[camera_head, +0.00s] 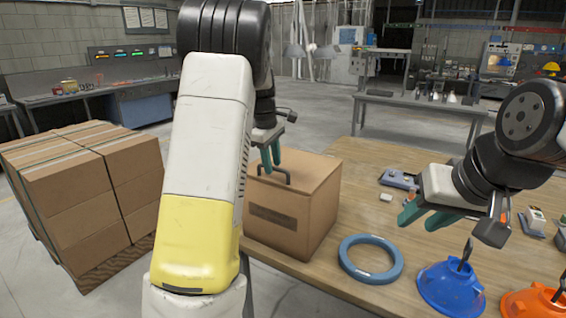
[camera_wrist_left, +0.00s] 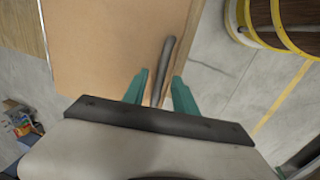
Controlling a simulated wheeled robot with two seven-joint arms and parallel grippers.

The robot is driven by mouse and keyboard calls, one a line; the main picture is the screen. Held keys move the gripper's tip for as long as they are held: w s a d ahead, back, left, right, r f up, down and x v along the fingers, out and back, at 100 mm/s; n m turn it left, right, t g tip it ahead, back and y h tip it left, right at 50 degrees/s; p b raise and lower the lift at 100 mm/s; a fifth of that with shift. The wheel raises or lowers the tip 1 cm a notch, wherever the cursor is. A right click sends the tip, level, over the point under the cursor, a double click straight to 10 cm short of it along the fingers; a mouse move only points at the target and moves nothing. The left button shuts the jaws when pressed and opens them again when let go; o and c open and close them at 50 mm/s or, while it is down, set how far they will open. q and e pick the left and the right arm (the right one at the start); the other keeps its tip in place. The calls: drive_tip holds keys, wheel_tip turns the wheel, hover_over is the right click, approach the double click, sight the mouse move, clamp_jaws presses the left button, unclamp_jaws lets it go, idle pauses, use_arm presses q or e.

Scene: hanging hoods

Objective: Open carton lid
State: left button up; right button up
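The brown carton (camera_head: 290,205) stands on the wooden table, with a dark handle (camera_head: 268,175) on its flat, closed-looking top. My left gripper (camera_head: 271,158) is above the carton top at the handle. In the left wrist view its two green fingers (camera_wrist_left: 159,90) stand apart on either side of the dark handle bar (camera_wrist_left: 164,62), with gaps visible. The carton top (camera_wrist_left: 105,45) fills much of that view. My right gripper (camera_head: 420,217) is over the table to the right of the carton, with its green fingers apart and nothing seen between them.
A blue ring (camera_head: 371,259), a blue hood (camera_head: 451,287) and an orange hood (camera_head: 534,302) lie on the table (camera_head: 345,215) right of the carton. Small devices lie further back. Stacked cartons (camera_head: 85,190) stand on the floor at left.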

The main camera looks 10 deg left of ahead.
use_arm(q)
clamp_jaws()
idle(1.4)
